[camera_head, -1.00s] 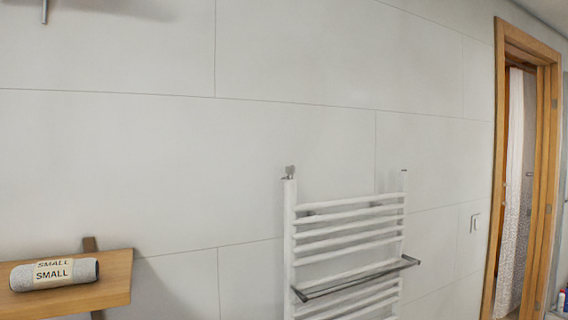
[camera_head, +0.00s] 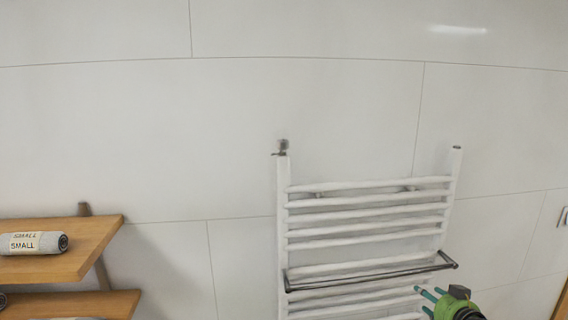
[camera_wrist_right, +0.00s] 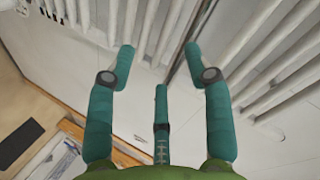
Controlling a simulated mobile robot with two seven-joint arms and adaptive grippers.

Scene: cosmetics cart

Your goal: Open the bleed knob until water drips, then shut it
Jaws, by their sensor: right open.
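The bleed knob (camera_head: 282,146) is a small metal fitting on top of the left upright of the white towel radiator (camera_head: 283,220). My right gripper (camera_head: 425,297) is at the lower right in the head view, in front of the radiator's lower bars. It is well below and to the right of the knob. In the right wrist view its teal fingers (camera_wrist_right: 160,70) are spread apart with nothing between them. The radiator bars (camera_wrist_right: 270,60) show beyond the fingers there. No water drops can be seen at the knob. My left gripper is not in view.
A metal towel rail (camera_head: 370,273) sticks out from the radiator front. The wall around and above the knob is clear.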

